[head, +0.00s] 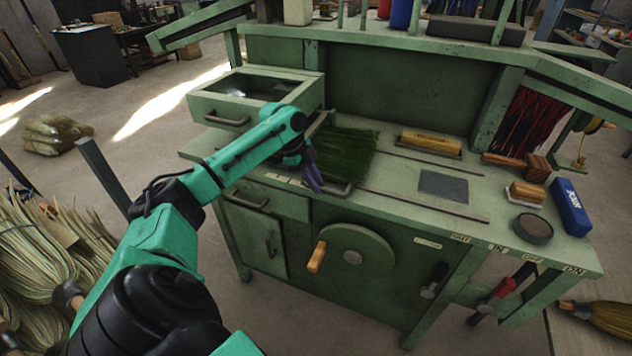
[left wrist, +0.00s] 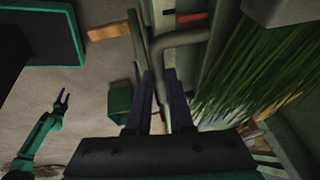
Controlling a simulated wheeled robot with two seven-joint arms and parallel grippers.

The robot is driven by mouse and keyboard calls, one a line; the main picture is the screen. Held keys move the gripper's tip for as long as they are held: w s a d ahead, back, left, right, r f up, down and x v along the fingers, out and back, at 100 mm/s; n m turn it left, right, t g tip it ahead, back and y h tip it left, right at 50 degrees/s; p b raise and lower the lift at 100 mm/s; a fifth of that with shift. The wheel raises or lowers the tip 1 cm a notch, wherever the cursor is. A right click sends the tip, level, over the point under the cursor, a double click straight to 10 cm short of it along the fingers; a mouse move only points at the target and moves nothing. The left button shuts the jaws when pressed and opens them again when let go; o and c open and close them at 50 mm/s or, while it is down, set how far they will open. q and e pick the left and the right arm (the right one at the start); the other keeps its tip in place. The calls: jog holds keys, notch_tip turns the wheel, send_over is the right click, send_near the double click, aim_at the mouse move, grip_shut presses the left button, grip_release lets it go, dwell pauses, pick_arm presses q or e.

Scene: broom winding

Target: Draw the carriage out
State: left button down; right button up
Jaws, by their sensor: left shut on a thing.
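The carriage (head: 342,188) is a low metal frame at the left of the green bench top, with a grey bar handle at its front edge. A bundle of dark green bristles (head: 345,152) lies on it. My left gripper (head: 315,183) is at the handle's left part. In the left wrist view, the curved grey handle (left wrist: 182,38) runs in between the dark fingers (left wrist: 160,85), which are shut on it. The arm hides the carriage's left side. My right arm shows only in the left wrist view, with its gripper (left wrist: 62,98) empty and its fingers apart.
Two rails run right across the bench top (head: 400,205). A wooden-backed brush (head: 430,143) and a grey plate (head: 443,186) lie there. A crank wheel (head: 352,257) sits on the bench front.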

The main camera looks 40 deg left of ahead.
dwell(0.4)
pick_arm(q)
jog(key=shift+d, duration=0.1)
jog(key=shift+w+d+r+p, duration=0.15)
jog(key=shift+d+p, duration=0.4)
jog(key=shift+d, duration=0.05)
jog(key=w+d+p, duration=0.1)
jog(key=w+d, duration=0.1)
jog(key=d, duration=0.3)
jog(key=w+d+p, duration=0.1)
jog(key=d+p, duration=0.1)
jog(key=d, duration=0.3)
jog(key=w+d+p, duration=0.2)
jog(key=d, duration=0.4)
jog(key=shift+w, duration=0.35)
jog(key=w+d, duration=0.1)
jog(key=d, duration=0.4)
jog(key=w+d, duration=0.2)
jog(key=d, duration=0.3)
jog(key=w+d+b, duration=0.1)
jog(key=w+d, duration=0.1)
jog(key=d, duration=0.3)
jog(key=shift+w+d, duration=0.1)
jog(key=shift+w, duration=0.05)
jog(key=shift+w+d, duration=0.1)
jog(key=shift+d, duration=0.3)
